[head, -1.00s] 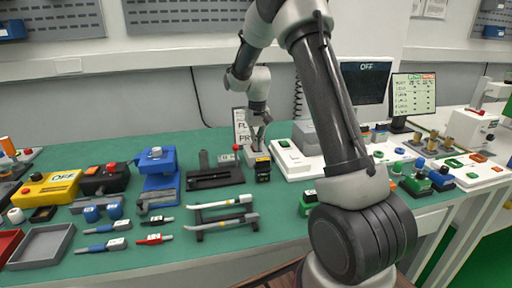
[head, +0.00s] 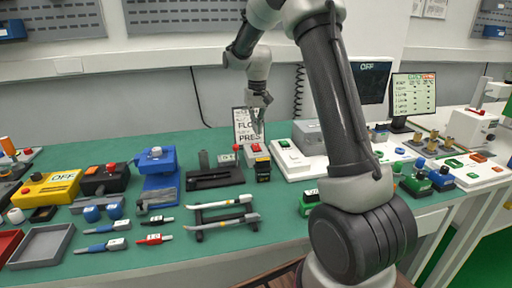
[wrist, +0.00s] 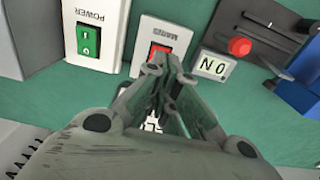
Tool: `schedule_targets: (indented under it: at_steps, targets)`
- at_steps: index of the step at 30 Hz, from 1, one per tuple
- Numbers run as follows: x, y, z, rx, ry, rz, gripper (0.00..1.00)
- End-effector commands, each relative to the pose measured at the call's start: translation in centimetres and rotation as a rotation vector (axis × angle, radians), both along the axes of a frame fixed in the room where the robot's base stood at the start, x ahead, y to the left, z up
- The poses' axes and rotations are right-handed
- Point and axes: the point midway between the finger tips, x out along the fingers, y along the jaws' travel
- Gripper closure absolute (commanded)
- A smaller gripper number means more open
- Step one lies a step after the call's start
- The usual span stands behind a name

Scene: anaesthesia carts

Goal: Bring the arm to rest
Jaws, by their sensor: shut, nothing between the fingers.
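My gripper (head: 258,128) hangs in the air above the back of the green table, in front of a white sign with partly hidden text. Its fingers are together and empty. Below it stands a small box with a red button (head: 252,148), with a black and yellow device (head: 262,168) in front. In the wrist view my gripper (wrist: 166,72) points toward a white box with a red rocker switch (wrist: 160,50), apart from it as far as I can tell. My arm arches up from its base at the right of the head view.
A white box with a green power switch (wrist: 88,40) stands beside the red one. A black fixture (head: 214,178), a blue device (head: 160,172) and a yellow OFF box (head: 48,188) are left. A monitor (head: 365,82) stands behind my arm.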

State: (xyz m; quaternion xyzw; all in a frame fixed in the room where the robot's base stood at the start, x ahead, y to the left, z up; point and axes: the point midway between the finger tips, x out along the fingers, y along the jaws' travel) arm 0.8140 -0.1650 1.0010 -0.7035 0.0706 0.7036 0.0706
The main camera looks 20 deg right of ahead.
Motion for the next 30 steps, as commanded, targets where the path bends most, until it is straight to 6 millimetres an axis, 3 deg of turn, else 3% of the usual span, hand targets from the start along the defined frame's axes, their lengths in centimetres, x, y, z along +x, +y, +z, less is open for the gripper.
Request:
schedule_targets:
  at_steps: [14, 16, 19, 30]
  targets:
    - [0.0, 0.0, 0.0, 0.0, 0.0, 0.022, 1.0]
    - [-1.2, 0.0, -1.0, 0.002, 0.029, 0.038, 1.0]
    - [-4.5, 0.1, -2.0, 0.005, 0.081, 0.065, 1.0]
    - [-18.9, 0.9, 5.0, 0.004, 0.024, 0.148, 1.0]
